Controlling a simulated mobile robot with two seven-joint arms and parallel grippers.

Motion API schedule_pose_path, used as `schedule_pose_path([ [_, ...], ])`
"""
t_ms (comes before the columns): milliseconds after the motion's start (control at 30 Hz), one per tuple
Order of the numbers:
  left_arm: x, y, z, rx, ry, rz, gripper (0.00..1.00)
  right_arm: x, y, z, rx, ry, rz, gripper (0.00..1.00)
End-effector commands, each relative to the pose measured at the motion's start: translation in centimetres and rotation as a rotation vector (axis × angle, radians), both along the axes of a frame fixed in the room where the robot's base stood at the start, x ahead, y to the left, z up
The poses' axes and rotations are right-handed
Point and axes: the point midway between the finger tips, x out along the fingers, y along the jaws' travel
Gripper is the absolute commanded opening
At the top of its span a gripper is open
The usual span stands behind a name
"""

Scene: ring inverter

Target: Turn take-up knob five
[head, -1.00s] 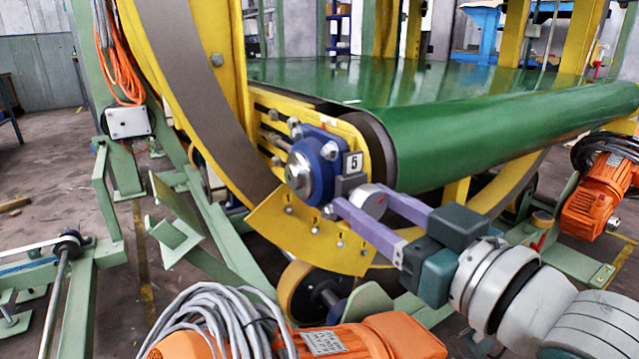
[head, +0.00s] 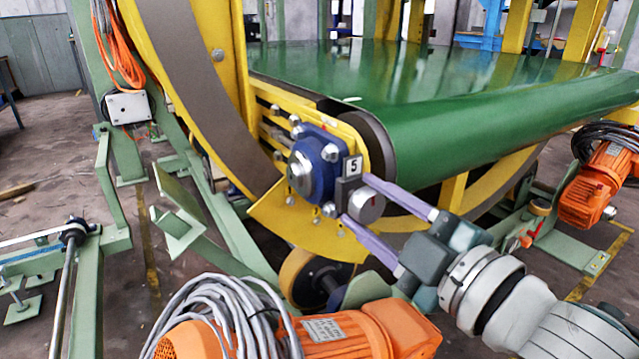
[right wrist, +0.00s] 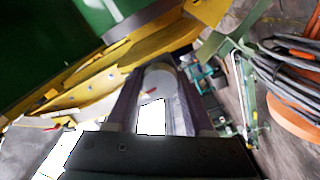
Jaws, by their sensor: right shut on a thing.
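Take-up knob five (head: 368,208) is a small grey round knob with a red mark on its face. It sits on a dark block just below the white plate marked 5 (head: 353,166), beside the blue bearing housing (head: 318,172). My right gripper (head: 357,199) comes in from the lower right, with one purple finger above right of the knob and the other below left. It is shut on the knob, which also shows between the fingers in the right wrist view (right wrist: 159,76). My left gripper is not in view.
The green conveyor belt (head: 480,130) lies just above and right of the knob. A yellow frame plate (head: 285,222) is behind it. An orange motor (head: 340,335) with grey cables (head: 225,310) stands below, close to my right arm.

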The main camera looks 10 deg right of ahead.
Motion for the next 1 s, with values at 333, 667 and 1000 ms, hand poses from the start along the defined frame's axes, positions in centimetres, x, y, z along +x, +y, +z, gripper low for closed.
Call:
schedule_pose_path([
  [333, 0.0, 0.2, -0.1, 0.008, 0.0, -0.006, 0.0, 0.0, 0.1, 0.1, -0.308, -0.116, 0.001, 0.0],
  [667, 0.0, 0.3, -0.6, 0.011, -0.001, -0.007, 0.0, 0.0, 0.1, 0.0, -0.602, -0.223, 0.0, 0.0],
  [1000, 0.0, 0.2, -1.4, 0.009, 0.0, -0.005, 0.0, 0.0, 0.1, -0.1, -0.907, -0.334, 0.002, 0.0],
])
